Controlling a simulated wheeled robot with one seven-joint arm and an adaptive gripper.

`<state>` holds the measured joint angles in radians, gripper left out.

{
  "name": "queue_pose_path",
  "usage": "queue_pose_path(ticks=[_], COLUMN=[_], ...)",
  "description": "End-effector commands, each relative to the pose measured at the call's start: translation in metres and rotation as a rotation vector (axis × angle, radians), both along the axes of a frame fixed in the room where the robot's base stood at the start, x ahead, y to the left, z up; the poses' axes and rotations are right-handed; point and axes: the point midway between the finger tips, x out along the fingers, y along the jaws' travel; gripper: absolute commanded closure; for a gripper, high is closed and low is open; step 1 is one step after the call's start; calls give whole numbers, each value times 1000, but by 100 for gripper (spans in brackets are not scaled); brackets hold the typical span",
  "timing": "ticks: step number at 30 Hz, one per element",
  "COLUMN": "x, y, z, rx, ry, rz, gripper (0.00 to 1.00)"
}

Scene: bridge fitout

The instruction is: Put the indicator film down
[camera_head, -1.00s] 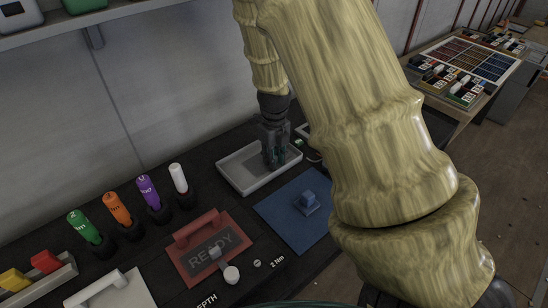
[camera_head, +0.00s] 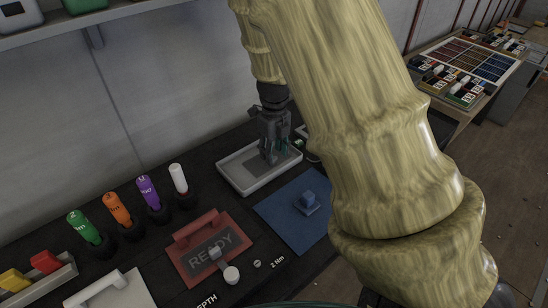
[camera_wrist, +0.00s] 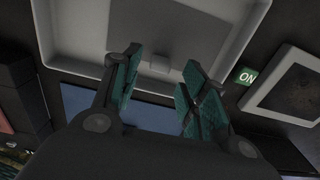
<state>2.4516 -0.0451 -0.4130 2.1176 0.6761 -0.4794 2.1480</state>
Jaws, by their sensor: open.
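My gripper (camera_head: 277,154) is over the shallow white tray (camera_head: 243,188), with its fingers apart and nothing between them. In the wrist view the teal pads of my gripper (camera_wrist: 163,85) are spread at the near edge of the tray (camera_wrist: 85,72). A flat dark grey sheet (camera_wrist: 188,32), which looks like the indicator film, lies in the tray with a small pale tab (camera_wrist: 161,64) at its near edge. The tab shows in the gap between the fingers, apart from both pads. In the head view the gripper partly hides the sheet.
A blue mat (camera_head: 284,211) with a small blue block (camera_head: 308,202) lies in front of the tray. A red READY plate (camera_head: 207,248) and several coloured holders, such as the white one (camera_head: 178,178), stand to the left. A framed dark panel (camera_wrist: 291,92) with an ON label is beside the tray.

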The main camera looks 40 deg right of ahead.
Motion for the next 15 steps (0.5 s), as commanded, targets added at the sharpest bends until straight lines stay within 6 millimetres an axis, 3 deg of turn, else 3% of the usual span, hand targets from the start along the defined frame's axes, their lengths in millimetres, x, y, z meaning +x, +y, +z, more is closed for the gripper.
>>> queue_pose_path(ticks=[9,15], x=[0,1], y=[0,0], z=[59,81], rx=[-3,-2], ry=[-2,-2], rz=[2,0], gripper=[56,56])
